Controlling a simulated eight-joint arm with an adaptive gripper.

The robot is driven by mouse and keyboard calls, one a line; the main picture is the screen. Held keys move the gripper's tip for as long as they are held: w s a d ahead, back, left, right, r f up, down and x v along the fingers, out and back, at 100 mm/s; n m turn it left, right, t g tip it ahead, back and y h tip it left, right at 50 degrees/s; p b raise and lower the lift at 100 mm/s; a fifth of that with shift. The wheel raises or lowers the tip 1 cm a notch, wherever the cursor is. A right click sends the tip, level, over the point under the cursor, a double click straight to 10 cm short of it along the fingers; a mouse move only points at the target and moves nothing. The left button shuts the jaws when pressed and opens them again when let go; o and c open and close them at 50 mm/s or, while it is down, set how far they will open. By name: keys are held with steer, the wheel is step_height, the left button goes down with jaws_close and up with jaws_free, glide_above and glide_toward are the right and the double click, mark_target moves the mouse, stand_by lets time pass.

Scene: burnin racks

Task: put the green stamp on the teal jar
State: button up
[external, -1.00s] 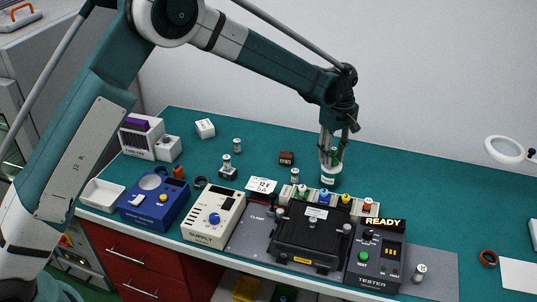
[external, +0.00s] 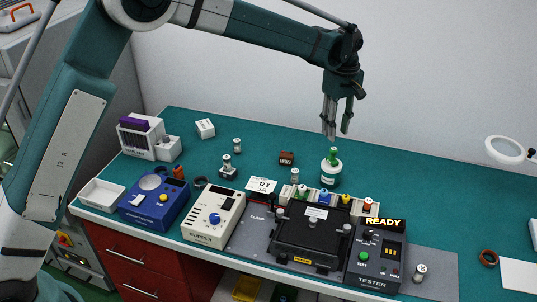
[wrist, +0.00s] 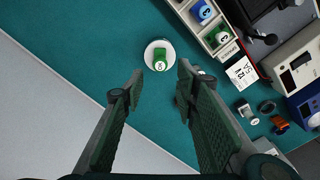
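The teal jar (external: 331,175), with a white lid and a pale label, stands upright on the teal bench behind the tester row. The green stamp (external: 334,155) rests on top of its lid. In the wrist view the stamp (wrist: 160,58) lies within the white round lid (wrist: 151,50), beyond my fingertips. My gripper (external: 337,132) is above the jar and apart from the stamp. Its two fingers are spread with nothing between them, as the wrist view also shows (wrist: 157,92).
A row of coloured stamps or knobs in a pale rack (external: 300,192) stands just in front of the jar. A small brown block (external: 287,158) and a small metal cylinder (external: 295,175) are to its left. The bench (external: 430,190) to its right is clear.

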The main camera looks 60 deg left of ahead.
steer(key=shift+r, duration=0.4)
stand_by(0.6)
steer(key=shift+s+d+r, duration=0.15)
steer(key=shift+d+r, duration=0.05)
steer(key=shift+r, duration=0.15)
steer(key=s+d+r+m+t, duration=0.2)
steer(key=s+d+r+m, duration=0.2)
steer(key=s+d+r, duration=0.55)
steer(key=s+d+r+m+t, duration=0.1)
steer(key=s+d+r+m, duration=0.4)
steer(key=s+r, duration=0.65)
steer(key=s+d+m+t, duration=0.15)
steer(key=s+d, duration=0.25)
steer(key=s, duration=0.5)
steer(key=s+d+m+t, duration=0.15)
steer(key=s+d, duration=0.25)
steer(key=s, duration=0.4)
steer(key=s+d+f+m, duration=0.2)
steer(key=s+f+m, duration=0.1)
steer(key=s, duration=0.5)
steer(key=s+d+f+m+t, duration=0.1)
steer(key=s+d+f+m, duration=0.1)
steer(key=s, duration=0.5)
steer(key=shift+s+f+m, duration=0.4)
steer(key=shift+f+m, duration=0.1)
steer(key=shift+f, duration=0.55)
steer(key=shift+d, duration=0.1)
